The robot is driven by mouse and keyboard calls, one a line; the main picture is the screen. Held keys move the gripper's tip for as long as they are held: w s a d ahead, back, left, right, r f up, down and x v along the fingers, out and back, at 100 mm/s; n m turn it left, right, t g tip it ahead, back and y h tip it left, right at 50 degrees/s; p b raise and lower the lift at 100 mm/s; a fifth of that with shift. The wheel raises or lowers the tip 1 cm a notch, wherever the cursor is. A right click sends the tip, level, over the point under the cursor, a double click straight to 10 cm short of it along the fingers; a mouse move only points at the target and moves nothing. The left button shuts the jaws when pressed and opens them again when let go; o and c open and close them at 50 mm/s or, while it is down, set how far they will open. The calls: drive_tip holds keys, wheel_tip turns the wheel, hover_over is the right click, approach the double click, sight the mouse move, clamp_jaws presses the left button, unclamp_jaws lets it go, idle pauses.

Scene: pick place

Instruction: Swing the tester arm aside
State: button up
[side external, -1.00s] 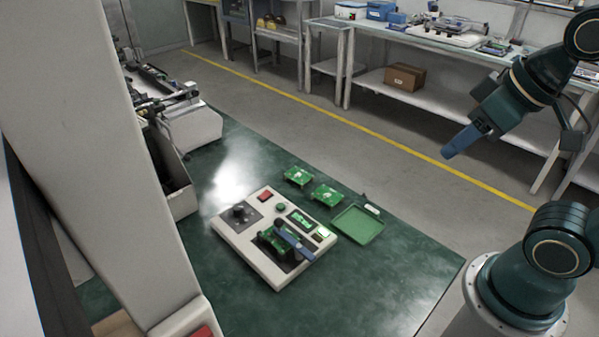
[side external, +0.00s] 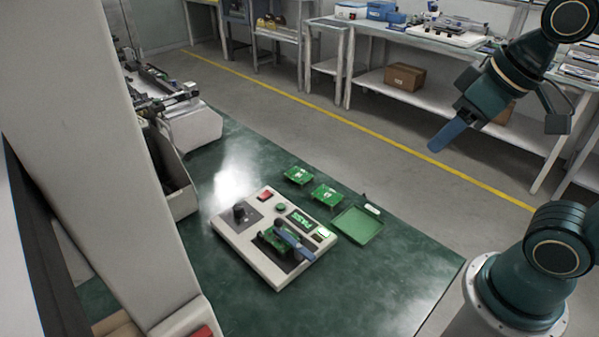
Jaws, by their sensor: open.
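The tester (side external: 250,258) is a pale box on the green table, with a black knob (side external: 240,212), a red button (side external: 265,196), a green button and a small display (side external: 302,223) lit green. The tester arm (side external: 292,243) is a blue-grey bar lying over a green circuit board (side external: 271,239) on the tester's front right part. It partly hides that board. My gripper (side external: 440,142), with blue fingers, is high at the upper right, well away from the tester and empty. The gap between its fingers is hard to see from here.
Two green boards (side external: 326,194) lie behind the tester. A green tray (side external: 357,225) lies to its right, looking empty. A grey bin (side external: 178,190) and a conveyor-like machine (side external: 190,120) stand at the left. The table's front right (side external: 390,285) is clear.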

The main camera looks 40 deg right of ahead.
drive_tip(key=w+a+f+n+g+y, duration=0.1)
drive_tip(key=w+a+n+g, duration=0.3)
drive_tip(key=w, duration=1.1)
drive_tip(key=w+a+f+n+g, duration=0.2)
drive_tip(key=w+a+f, duration=0.5)
drive_tip(key=w+f, duration=0.5)
drive_tip(key=shift+f+y, duration=0.3)
drive_tip(key=shift+f, duration=0.15)
drive_tip(key=shift+f, duration=0.15)
approach(293, 238)
drive_tip(key=w+f, duration=0.1)
drive_tip(key=w+a+f, duration=0.1)
drive_tip(key=f, duration=0.1)
drive_tip(key=w+a+f, duration=0.1)
drive_tip(key=f, duration=0.1)
drive_tip(key=shift+w, duration=0.2)
clamp_jaws()
